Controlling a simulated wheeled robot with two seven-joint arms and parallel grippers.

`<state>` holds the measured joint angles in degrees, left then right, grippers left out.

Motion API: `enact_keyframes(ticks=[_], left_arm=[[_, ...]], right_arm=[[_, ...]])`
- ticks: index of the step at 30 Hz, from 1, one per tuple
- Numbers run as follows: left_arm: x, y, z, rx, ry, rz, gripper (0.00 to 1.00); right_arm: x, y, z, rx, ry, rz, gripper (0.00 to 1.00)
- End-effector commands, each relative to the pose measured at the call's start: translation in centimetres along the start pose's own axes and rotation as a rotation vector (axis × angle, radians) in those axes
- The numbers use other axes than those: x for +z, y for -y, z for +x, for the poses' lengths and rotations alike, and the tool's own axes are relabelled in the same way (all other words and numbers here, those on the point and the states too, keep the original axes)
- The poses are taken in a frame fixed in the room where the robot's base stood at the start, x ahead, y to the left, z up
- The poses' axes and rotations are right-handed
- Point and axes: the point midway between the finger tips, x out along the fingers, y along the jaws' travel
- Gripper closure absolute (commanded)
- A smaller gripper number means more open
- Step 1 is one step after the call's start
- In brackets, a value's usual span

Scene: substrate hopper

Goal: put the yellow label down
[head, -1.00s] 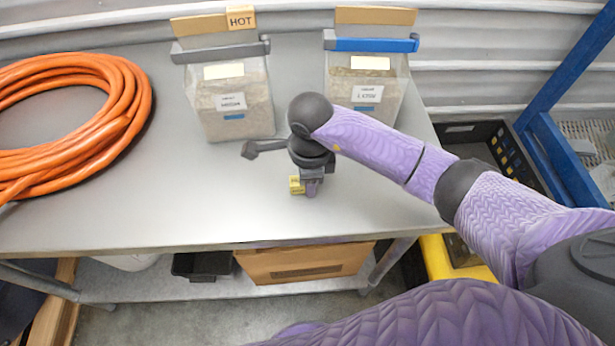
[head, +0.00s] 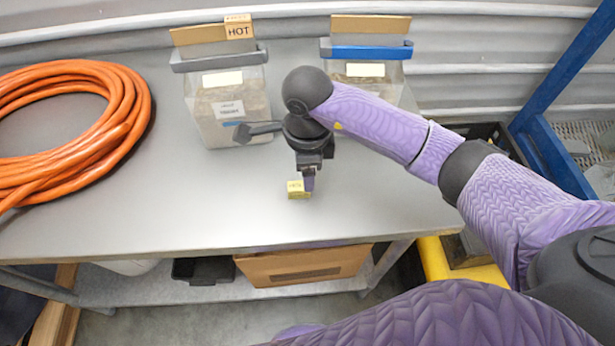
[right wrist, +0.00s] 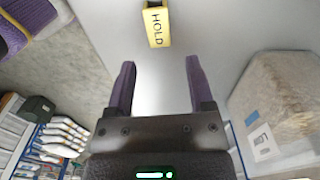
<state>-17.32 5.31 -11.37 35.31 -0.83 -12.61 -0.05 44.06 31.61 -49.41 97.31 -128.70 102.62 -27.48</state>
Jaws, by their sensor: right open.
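The yellow label (head: 297,189) is a small block on the grey table, near the front edge. In the right wrist view the label (right wrist: 157,24) reads HOLD and lies beyond my fingertips, not between them. My right gripper (head: 309,180) is open, just above and right of the label in the head view. Its two purple fingers (right wrist: 160,72) stand apart with nothing between them. My left gripper is not in view.
Orange hose (head: 130,110) lies coiled at left. The table's front middle is clear.

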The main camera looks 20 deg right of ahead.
Motion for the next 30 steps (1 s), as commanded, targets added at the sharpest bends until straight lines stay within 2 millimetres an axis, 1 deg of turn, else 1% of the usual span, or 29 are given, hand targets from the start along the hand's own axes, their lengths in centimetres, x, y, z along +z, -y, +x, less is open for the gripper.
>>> enact_keyframes(ticks=[1, 3, 6, 9, 12, 20, 30], left_arm=[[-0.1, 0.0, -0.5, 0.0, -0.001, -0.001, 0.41], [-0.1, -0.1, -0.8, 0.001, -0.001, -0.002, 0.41], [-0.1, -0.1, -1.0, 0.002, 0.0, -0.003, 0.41], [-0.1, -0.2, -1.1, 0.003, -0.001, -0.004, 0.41], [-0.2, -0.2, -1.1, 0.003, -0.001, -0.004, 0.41], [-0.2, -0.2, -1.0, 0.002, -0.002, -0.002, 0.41], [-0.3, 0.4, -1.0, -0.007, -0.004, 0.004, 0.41]], right_arm=[[0.0, 0.1, -1.7, -0.006, 0.001, 0.0, 0.32], [0.0, 0.1, -3.5, -0.005, 0.001, 0.0, 0.32], [0.0, 0.1, -5.3, -0.003, 0.001, 0.0, 0.32], [0.0, 0.0, -6.3, -0.001, 0.0, 0.001, 0.32], [0.0, 0.0, -6.6, 0.0, -0.001, 0.001, 0.32], [0.0, 0.0, -6.5, 0.001, -0.001, 0.001, 0.32], [0.0, 0.0, -6.5, 0.001, 0.0, 0.001, 0.32]])
